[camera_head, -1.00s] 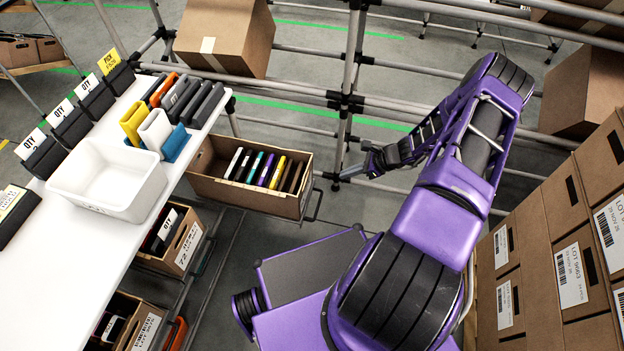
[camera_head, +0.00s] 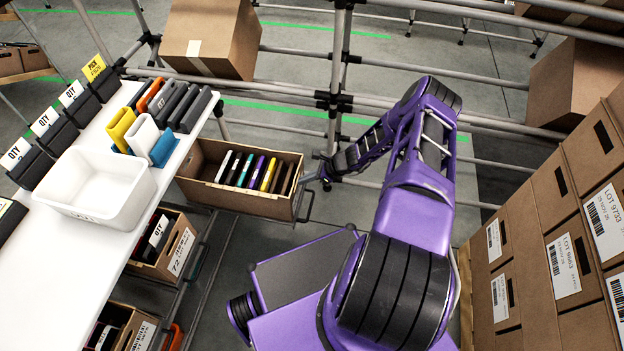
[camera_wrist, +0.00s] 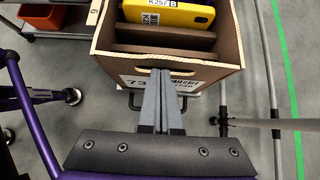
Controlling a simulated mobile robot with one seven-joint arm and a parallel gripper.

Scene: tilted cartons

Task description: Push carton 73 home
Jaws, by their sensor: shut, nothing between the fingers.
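Carton 73 (camera_head: 228,198) is an open brown carton that sticks out from beside the white table, with a row of thin coloured items inside. In the wrist view its front wall (camera_wrist: 112,66) shows a hand slot and a white label beginning with 73, partly covered by my fingers. My gripper (camera_wrist: 161,72) is shut and empty, its fingertips in front of that wall near the slot. I cannot tell whether they touch it. In the head view my gripper (camera_head: 312,173) is at the carton's right end, small and partly hard to make out.
The white table (camera_head: 100,245) carries a white bin (camera_head: 95,190) and upright coloured holders. Carton 72 (camera_head: 178,250) and another carton (camera_head: 132,325) are below the table edge. Grey rails (camera_head: 335,90) run behind the arm. Stacked labelled cartons (camera_head: 545,230) stand at the right.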

